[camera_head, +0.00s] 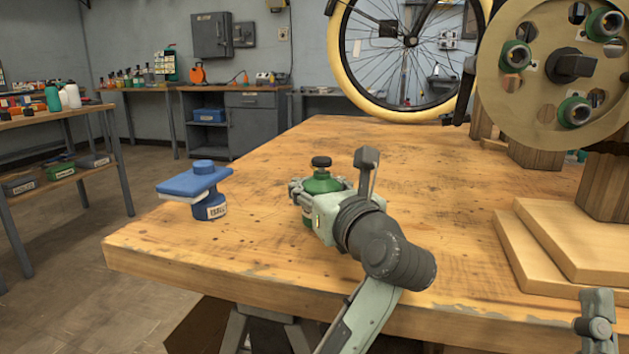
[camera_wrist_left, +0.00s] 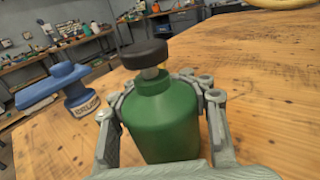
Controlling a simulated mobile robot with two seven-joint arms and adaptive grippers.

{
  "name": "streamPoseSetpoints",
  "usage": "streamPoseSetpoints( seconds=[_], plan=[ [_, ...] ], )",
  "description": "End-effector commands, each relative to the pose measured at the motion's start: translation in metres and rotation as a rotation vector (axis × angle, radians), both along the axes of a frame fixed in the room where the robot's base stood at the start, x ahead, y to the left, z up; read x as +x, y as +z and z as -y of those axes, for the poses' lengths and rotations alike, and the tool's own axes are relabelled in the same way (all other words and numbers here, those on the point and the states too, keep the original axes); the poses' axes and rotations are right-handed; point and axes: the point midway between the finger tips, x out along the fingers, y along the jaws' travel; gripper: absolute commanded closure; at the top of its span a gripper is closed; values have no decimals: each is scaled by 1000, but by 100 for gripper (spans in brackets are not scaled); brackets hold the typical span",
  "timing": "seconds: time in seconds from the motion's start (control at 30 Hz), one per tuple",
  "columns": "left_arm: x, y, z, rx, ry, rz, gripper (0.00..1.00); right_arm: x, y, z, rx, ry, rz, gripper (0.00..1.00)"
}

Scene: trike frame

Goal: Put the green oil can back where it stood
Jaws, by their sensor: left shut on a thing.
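The green oil can (camera_head: 322,181) has a black cap and stands upright at the workbench's left half. My left gripper (camera_head: 318,192) is shut around the can's body, with a finger on each side. In the left wrist view the can (camera_wrist_left: 165,118) fills the middle, between the fingers of the left gripper (camera_wrist_left: 160,95). The can's base is hidden, so I cannot tell whether it touches the bench. Part of my right arm (camera_head: 596,325) shows at the lower right corner, and its fingertips cannot be made out.
Wooden boards (camera_head: 560,245) and a wheel-like wooden disc (camera_head: 530,85) are at the right. A yellow-tyred wheel (camera_head: 345,70) is behind. The bench's middle is clear.

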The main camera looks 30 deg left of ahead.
Motion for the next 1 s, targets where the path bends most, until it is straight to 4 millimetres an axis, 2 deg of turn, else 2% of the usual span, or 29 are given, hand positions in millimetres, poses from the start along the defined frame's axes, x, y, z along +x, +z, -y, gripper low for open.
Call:
streamPoseSetpoints(
  seconds=[0.47, 1.0],
  plan=[
    [-1, -3, 0, 0, -2, 1, 100, -5, 4, 3, 12, -3, 41, 25],
    [0, -9, 0, -1, -2, 1, 100, -5, -1, 3, 12, -3, 40, 25]
  ],
)
